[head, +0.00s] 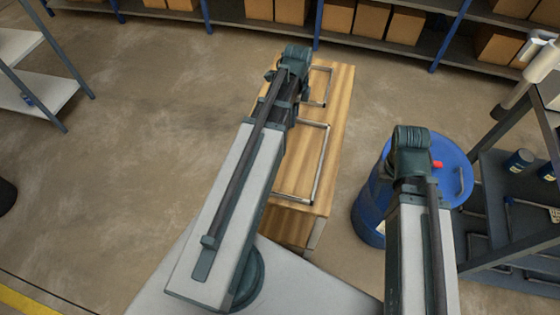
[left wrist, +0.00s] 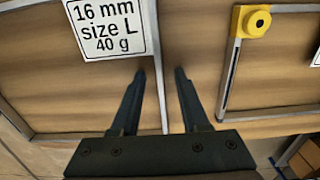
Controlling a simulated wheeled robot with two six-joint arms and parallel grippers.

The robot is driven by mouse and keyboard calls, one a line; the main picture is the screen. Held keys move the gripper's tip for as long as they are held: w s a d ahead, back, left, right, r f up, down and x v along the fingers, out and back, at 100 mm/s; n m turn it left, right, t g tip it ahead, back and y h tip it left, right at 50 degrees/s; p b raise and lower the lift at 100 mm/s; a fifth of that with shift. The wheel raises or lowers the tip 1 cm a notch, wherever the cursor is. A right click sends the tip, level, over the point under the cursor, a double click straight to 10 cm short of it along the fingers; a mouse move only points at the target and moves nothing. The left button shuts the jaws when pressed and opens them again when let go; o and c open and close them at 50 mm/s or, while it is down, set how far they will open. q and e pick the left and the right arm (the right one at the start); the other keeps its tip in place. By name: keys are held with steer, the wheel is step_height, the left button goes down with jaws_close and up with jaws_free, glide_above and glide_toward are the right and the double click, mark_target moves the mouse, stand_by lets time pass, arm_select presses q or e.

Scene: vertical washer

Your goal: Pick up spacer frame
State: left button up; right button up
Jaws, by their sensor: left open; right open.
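In the left wrist view my left gripper (left wrist: 160,74) is open. A thin grey bar of a spacer frame (left wrist: 153,50) runs between its two fingers. I cannot tell how far above the bar the fingertips are. A white label (left wrist: 108,28) beside this bar reads "16 mm size L 40 g". In the head view a spacer frame (head: 321,165) lies on the near part of the wooden table (head: 340,110), its left side hidden by my left arm. A second frame (head: 329,88) lies further back, partly hidden. My right gripper does not show.
In the left wrist view another frame bar (left wrist: 233,75) has a yellow corner piece (left wrist: 257,21). A blue barrel (head: 372,205) stands right of the table. A dark shelf unit (head: 495,205) is further right. Shelves with cardboard boxes (head: 370,18) line the back. Floor left of the table is clear.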

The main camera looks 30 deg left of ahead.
arm_select(q)
jaws_close()
stand_by(0.4)
steer(key=shift+r, duration=0.15)
